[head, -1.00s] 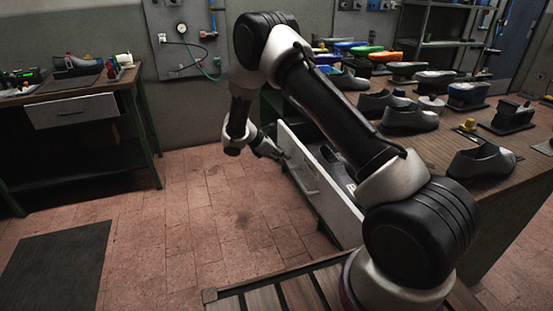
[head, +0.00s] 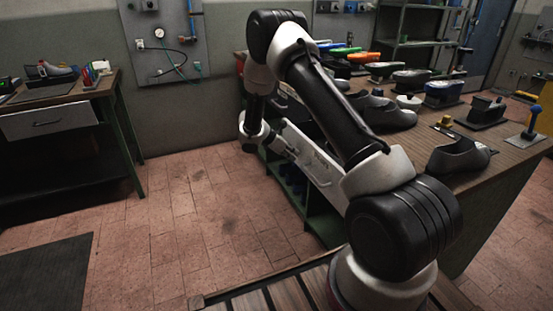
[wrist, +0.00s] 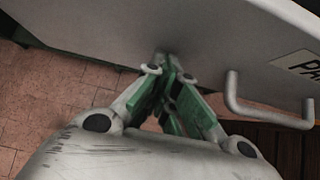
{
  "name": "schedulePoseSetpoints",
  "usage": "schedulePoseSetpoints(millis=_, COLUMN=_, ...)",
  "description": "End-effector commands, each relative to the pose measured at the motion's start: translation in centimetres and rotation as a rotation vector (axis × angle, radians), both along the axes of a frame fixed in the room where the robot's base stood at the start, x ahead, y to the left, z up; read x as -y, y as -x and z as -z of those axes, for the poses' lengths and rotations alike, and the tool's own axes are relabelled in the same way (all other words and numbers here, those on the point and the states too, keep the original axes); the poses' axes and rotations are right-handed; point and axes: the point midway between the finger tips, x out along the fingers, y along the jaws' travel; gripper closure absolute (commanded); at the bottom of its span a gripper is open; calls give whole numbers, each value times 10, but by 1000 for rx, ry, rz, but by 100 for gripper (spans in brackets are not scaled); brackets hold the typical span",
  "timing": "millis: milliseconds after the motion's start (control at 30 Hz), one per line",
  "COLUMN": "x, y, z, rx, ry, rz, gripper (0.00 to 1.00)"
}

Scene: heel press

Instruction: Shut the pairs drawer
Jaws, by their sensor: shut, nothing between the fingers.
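The pairs drawer (head: 322,170) shows its pale front panel at the side of the long workbench, partly behind my arm. Its inside no longer shows; I cannot tell whether it is fully flush. In the wrist view the drawer front (wrist: 215,35) spans the top, with a grey bar handle (wrist: 268,115) and a label (wrist: 303,65) partly cut off at the right. My gripper (head: 289,153) is shut and empty, at the drawer front. In the wrist view its green-padded fingertips (wrist: 170,68) point at the panel, left of the handle, and appear to touch it.
The workbench (head: 500,160) carries several shoes, including a dark shoe (head: 460,155) near its front edge. Green shelving (head: 318,215) stands under the benchtop. Another bench with a drawer (head: 48,122) stands at the left. The tiled floor (head: 190,210) between them is clear.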

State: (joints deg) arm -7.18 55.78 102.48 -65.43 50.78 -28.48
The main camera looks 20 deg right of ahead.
Motion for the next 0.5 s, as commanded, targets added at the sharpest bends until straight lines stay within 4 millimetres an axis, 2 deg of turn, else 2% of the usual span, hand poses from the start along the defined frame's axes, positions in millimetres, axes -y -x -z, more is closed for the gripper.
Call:
schedulePoseSetpoints(millis=33, x=16, y=0, z=0, rx=0, ry=-1, rz=6, gripper=100)
schedulePoseSetpoints(millis=200, x=63, y=-1, z=0, rx=0, ry=0, rz=4, gripper=100)
schedulePoseSetpoints(millis=500, x=129, y=-4, z=0, rx=1, ry=-1, rz=2, gripper=100)
